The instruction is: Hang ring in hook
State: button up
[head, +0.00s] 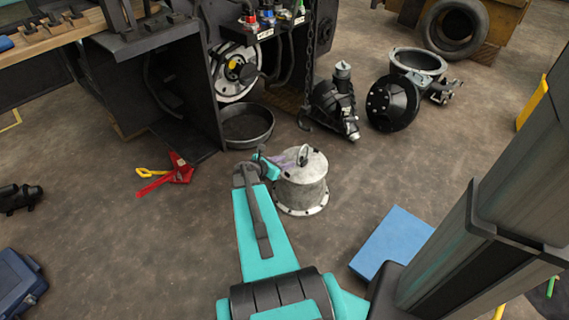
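A grey metal cylinder (302,190) with a flanged base stands upright on the floor in the middle of the head view. A small ring (303,155) stands up on its top. A dark chain (309,62) hangs from above behind the cylinder. Its lower end (306,122), where a hook seems to be, is too small and dark to make out clearly. My gripper (284,165) is at the upper left side of the cylinder, close to the ring. The fingers are small and partly hidden by my wrist, so I cannot tell whether they touch the ring.
The stripped forklift body (150,85) stands behind, with a black pan (247,126) beneath it. Black machine parts (335,108) lie right of the chain. A red and yellow tool (175,172) lies at left. A blue flat block (391,242) lies at right. Floor between them is clear.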

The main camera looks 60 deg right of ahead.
jog(key=b, duration=0.5)
jog(key=shift+f, duration=0.3)
jog(key=shift+b, duration=1.1)
jog(key=shift+r+b, duration=0.25)
jog(key=shift+b, duration=0.2)
jog(key=shift+d, duration=0.1)
jog(key=shift+b+x, duration=1.85)
jog(key=shift+x, duration=2.5)
grip_shut()
